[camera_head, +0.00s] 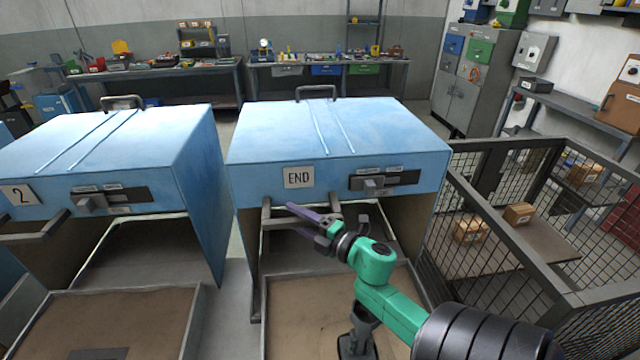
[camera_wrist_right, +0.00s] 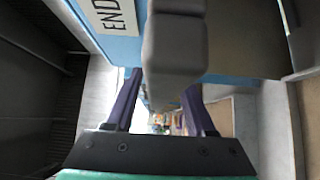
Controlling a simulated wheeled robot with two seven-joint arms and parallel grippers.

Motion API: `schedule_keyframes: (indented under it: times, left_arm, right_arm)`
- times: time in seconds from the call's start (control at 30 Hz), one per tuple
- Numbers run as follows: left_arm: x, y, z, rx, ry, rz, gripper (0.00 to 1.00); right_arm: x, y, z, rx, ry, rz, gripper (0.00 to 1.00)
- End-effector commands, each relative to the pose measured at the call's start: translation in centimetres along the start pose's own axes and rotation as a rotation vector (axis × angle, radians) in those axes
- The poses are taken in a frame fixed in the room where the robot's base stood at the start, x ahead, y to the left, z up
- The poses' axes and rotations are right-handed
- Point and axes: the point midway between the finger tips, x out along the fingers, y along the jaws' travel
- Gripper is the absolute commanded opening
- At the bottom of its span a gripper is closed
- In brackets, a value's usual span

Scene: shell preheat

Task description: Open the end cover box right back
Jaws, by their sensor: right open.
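The end cover box (camera_head: 335,135) is a blue box with an END label (camera_head: 299,177), in the middle of the head view. Its blue top has a dark handle (camera_head: 315,92) at the back. A grey bar (camera_head: 266,214) sticks out below the label. My right gripper (camera_head: 292,219) is at this bar, its purple fingers spread. In the right wrist view my gripper (camera_wrist_right: 163,88) is open, with a thick grey bar (camera_wrist_right: 173,45) passing between or just above the fingers. Contact cannot be told. The END label (camera_wrist_right: 115,16) shows at top left. My left gripper is not in view.
A second blue box (camera_head: 100,150), labelled 2, stands to the left across a narrow gap. A mesh cage (camera_head: 520,280) with small cartons is close on the right. An open brown tray (camera_head: 290,300) lies below the END box. Workbenches line the back wall.

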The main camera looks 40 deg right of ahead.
Motion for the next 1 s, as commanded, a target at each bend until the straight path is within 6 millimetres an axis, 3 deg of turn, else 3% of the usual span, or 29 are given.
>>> schedule_keyframes:
  times: [0.53,0.7,1.0]
  left_arm:
    - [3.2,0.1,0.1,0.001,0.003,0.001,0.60]
    - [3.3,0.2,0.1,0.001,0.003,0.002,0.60]
    - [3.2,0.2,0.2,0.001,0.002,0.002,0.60]
  right_arm:
    - [-12.1,-0.4,0.0,0.002,-0.003,-0.003,0.55]
    - [-13.2,-0.1,0.0,-0.001,0.000,-0.002,0.55]
    - [-13.2,0.0,0.0,-0.001,0.000,-0.001,0.55]
